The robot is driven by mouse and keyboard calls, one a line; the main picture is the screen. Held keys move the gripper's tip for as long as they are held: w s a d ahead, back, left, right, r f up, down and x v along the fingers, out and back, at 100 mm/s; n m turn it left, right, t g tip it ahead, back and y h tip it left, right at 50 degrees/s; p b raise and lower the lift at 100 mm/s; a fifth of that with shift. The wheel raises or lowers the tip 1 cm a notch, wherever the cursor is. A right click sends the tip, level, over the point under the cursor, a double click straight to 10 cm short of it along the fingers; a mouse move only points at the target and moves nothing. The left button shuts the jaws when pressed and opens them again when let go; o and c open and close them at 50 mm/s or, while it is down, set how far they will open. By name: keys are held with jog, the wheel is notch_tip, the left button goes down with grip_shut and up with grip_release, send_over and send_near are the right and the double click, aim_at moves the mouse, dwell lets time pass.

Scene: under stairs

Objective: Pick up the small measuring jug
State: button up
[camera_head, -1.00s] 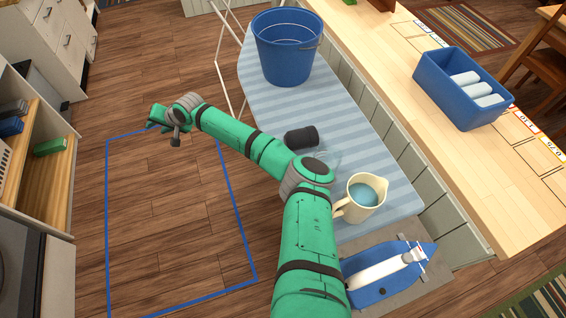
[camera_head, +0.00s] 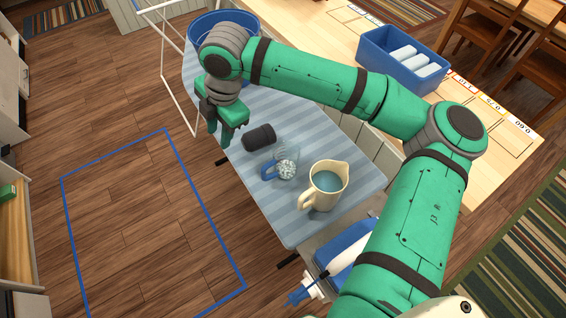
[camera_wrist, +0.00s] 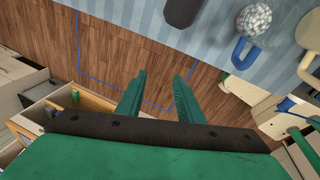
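A small clear jug (camera_head: 286,168) with a blue handle and white bead-like contents is on the striped ironing board (camera_head: 300,228). Its handle points left. It also shows at the top right of the wrist view (camera_wrist: 254,20). A larger cream jug (camera_head: 326,186) holding blue liquid stands to its right. My gripper (camera_head: 219,140) is at the board's left edge, left of the clear jug and apart from it. In the wrist view its two fingers (camera_wrist: 158,85) are spread with nothing between them.
A blue bucket (camera_head: 208,24) stands behind my arm. A blue and white iron (camera_head: 345,250) is at the board's near end. A blue bin (camera_head: 378,52) sits on the wooden counter.

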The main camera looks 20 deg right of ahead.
aim_at(264, 178)
jog(key=s+d+n, duration=0.1)
jog(key=s+d, duration=0.1)
jog(key=s, duration=0.1)
jog(key=s+d+n+g+h, duration=0.1)
jog(key=s+d+n, duration=0.1)
jog(key=s+d, duration=0.1)
jog(key=s+d+n+h, duration=0.1)
jog(key=s+d, duration=0.1)
jog(key=s, duration=0.2)
jog(key=shift+s+d+f+n+g, duration=0.15)
jog(key=shift+d+f+n+g, duration=0.1)
jog(key=shift+f+n+g, duration=0.15)
jog(key=shift+w+f, duration=0.2)
jog(key=shift+f, duration=5.15)
grip_shut()
